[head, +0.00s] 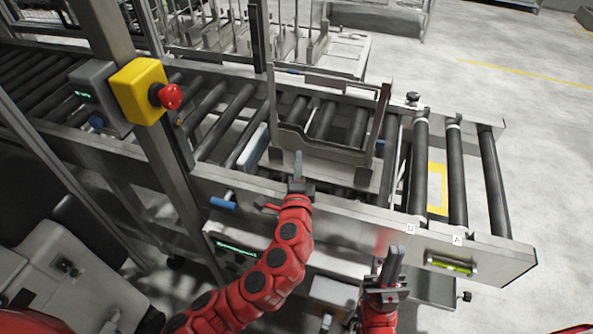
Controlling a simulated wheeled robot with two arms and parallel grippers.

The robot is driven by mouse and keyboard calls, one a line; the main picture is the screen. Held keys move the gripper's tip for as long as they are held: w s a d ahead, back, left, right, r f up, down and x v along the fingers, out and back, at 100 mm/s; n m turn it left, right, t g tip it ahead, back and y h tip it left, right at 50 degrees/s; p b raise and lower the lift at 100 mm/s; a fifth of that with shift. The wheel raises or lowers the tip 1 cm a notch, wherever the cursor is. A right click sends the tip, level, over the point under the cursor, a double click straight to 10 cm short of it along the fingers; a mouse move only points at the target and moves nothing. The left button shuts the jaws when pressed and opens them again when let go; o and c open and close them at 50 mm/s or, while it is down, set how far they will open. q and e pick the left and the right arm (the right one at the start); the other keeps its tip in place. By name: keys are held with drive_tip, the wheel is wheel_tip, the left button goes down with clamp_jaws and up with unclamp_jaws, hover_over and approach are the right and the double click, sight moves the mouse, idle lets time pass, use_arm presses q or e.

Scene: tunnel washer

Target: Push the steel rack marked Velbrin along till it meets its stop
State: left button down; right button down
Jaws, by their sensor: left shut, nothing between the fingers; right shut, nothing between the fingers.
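A steel rack (345,171) with upright posts and a low front plate stands on the roller conveyor, right of the yellow box. No name can be read on it. My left gripper (298,163) is shut and empty, its fingers pointing up in front of the rack's near left part. I cannot tell whether it touches the rack. My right gripper (391,262) is shut and empty, lower and further right, in front of the conveyor's near side rail. Small labels B (411,228) and A (457,239) sit on that rail. I cannot make out which part is the stop.
A yellow box with a red button (146,92) and a grey post (137,110) stand left of the rack. Bare rollers (455,175) lie right of it, with a yellow plate (437,188) between them. More steel racks (225,35) stand behind. Open floor lies at right.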

sight(284, 171)
use_arm(q)
drive_tip(key=shift+w+r, duration=0.1)
drive_tip(key=shift+w, duration=0.75)
drive_tip(key=a+p, duration=0.1)
drive_tip(key=w+a+p, duration=0.1)
drive_tip(key=a, duration=0.1)
drive_tip(key=shift+a, duration=0.45)
drive_tip(key=shift+w, duration=0.1)
